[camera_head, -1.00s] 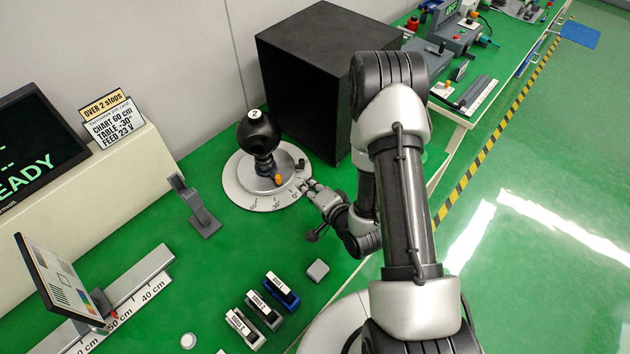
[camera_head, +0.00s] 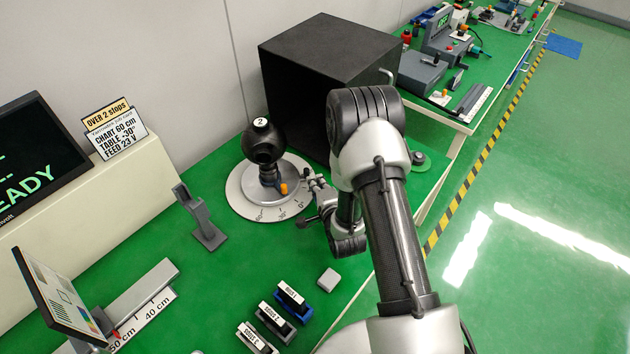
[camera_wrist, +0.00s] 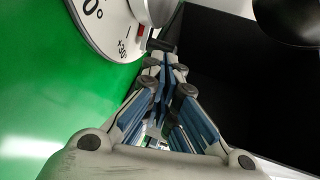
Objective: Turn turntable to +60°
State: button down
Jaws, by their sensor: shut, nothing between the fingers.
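The turntable (camera_head: 240,199) is a round pale disc with angle marks on its rim and a raised grey centre. A black ball-shaped device (camera_head: 263,142) marked "2" stands on it, with an orange knob (camera_head: 284,188) low on its right. My gripper (camera_head: 312,178) is shut and empty at the disc's right rim. In the wrist view, my fingertips (camera_wrist: 165,54) are by a small dark bar at the edge of the turntable (camera_wrist: 108,25); I cannot tell whether they touch. A red mark (camera_wrist: 141,31) shows by the scale. The exact angle is unreadable.
A large black box (camera_head: 300,75) stands right behind my gripper. A sign (camera_head: 118,140) reads "TABLE -30°".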

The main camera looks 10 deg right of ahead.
jog(key=shift+w, duration=0.9)
